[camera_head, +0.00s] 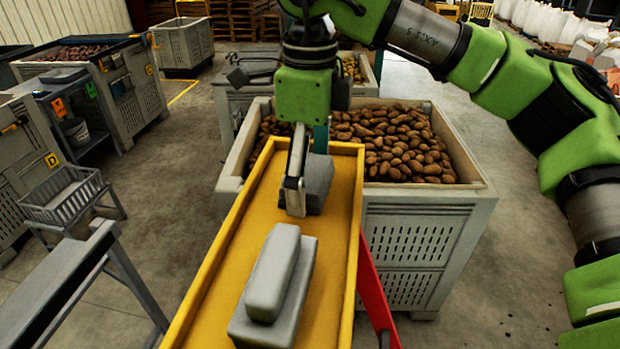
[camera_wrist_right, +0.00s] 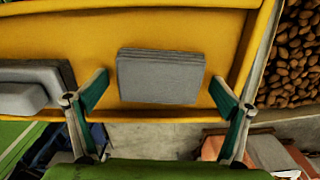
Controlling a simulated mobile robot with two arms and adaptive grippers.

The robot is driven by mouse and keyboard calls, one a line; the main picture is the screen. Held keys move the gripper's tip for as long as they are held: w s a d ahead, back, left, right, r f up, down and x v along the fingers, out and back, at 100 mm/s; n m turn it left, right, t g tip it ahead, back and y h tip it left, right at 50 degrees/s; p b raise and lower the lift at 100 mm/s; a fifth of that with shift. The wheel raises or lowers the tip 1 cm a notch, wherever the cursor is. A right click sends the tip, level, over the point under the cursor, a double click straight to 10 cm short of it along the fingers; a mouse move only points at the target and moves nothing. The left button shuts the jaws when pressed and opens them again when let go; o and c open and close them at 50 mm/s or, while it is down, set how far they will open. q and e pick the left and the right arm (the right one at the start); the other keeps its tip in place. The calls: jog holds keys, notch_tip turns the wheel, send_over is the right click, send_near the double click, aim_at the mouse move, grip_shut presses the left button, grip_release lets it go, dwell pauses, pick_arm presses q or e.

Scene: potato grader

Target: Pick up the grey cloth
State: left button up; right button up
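The grey cloth (camera_head: 319,182), a folded flat stack, lies on the yellow tray (camera_head: 226,247) towards its far end. It also shows in the right wrist view (camera_wrist_right: 160,77), between the two fingers and apart from both. My right gripper (camera_head: 306,178) points down over the tray at the cloth and is open, with its fingers spread wide in the wrist view (camera_wrist_right: 160,88). In the head view the near finger hides part of the cloth. The remaining gap down to the cloth is hard to judge. My left gripper is not in view.
A grey block on a flat grey slab (camera_head: 272,281) lies nearer on the same tray. The tray has raised yellow rims. A large crate of potatoes (camera_head: 428,240) stands behind and right. A grey rail stand (camera_head: 60,290) is at left. Open floor lies at right.

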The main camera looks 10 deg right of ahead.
jog(key=c, duration=0.9)
